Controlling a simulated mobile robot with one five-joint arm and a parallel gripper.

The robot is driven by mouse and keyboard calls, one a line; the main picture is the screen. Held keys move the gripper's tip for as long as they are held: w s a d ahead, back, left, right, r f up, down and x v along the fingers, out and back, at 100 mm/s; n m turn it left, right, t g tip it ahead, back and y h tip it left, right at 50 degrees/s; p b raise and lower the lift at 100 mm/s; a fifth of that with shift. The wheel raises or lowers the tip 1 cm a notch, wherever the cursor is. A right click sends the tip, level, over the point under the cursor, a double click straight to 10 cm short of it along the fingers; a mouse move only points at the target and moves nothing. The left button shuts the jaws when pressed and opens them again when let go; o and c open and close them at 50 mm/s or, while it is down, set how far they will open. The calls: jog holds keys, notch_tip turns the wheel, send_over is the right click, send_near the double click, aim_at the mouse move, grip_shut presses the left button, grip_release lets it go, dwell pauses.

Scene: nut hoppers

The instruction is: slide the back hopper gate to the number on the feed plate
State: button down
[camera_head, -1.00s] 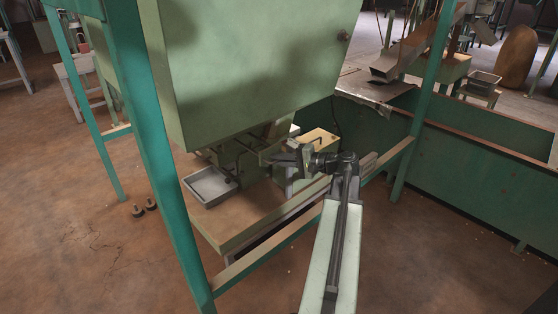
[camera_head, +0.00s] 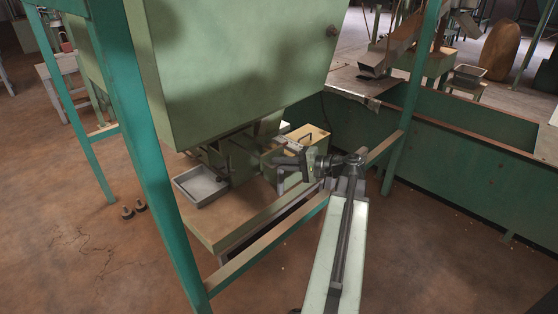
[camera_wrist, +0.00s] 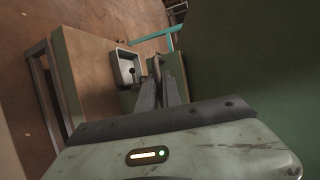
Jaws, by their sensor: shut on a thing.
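The green hopper (camera_head: 240,65) hangs over a low wooden bench, with dark gate parts (camera_head: 222,160) under its outlet. My gripper (camera_head: 272,160) reaches under the hopper from the right, beside these parts. In the wrist view my gripper's two dark fingers (camera_wrist: 160,84) are close together on a small grey handle (camera_wrist: 156,66), which looks like part of the gate. The fingers hide part of it. The feed plate and its number cannot be made out, nor can the gate's setting.
A grey metal tray (camera_head: 201,185) sits on the bench (camera_head: 225,228), left of my gripper. A wooden-topped green box (camera_head: 312,135) stands just behind my gripper. A teal post (camera_head: 150,160) rises at the front left. A green wall (camera_head: 460,170) bounds the right.

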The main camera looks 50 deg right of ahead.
jog(key=c, duration=1.7)
grip_release()
jog(key=shift+d, duration=0.3)
jog(key=shift+o, duration=0.9)
jog(key=shift+w+a, duration=0.1)
jog(key=shift+a, duration=0.05)
jog(key=p+v, duration=0.1)
jog(key=v, duration=0.6)
jog(key=shift+s, duration=0.4)
jog(key=b+x, duration=0.1)
jog(key=x, duration=0.6)
jog(key=shift+w, duration=0.4)
jog(key=shift+a, duration=0.15)
